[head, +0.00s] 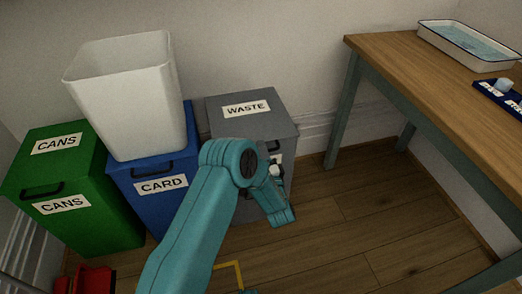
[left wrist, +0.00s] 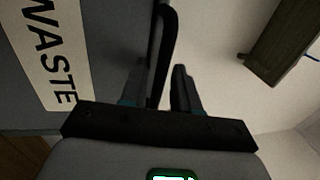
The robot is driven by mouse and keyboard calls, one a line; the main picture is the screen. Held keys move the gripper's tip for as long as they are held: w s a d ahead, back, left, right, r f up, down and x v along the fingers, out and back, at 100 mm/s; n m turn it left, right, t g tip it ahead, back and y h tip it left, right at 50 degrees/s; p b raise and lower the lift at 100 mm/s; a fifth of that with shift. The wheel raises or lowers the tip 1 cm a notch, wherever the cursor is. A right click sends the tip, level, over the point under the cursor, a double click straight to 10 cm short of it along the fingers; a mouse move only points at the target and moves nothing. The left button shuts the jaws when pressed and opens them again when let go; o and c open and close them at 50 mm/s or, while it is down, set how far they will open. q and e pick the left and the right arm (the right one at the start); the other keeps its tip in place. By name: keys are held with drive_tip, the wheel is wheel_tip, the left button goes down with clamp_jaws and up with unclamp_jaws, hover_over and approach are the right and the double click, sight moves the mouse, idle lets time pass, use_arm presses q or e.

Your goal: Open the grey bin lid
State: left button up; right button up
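The grey bin (head: 225,127) stands against the wall, with a white WASTE label on its lid (head: 270,121). The lid lies flat and closed. My left arm reaches in front of the bin and hides much of its front, including most of the front label. In the left wrist view, the black handle (left wrist: 169,30) runs down between the two fingers of my left gripper (left wrist: 165,80). The fingers are apart, with a gap showing beside the handle. The WASTE label (left wrist: 45,55) shows at the left there. My right gripper is not in view.
A blue CARD bin (head: 150,172) stands left of the grey bin, with a white open container (head: 135,100) on its lid. A green CANS bin (head: 100,205) is further left. A wooden table (head: 430,85) bears a tray (head: 430,35) at right. Floor between is clear.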

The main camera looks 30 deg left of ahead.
use_arm(q)
clamp_jaws()
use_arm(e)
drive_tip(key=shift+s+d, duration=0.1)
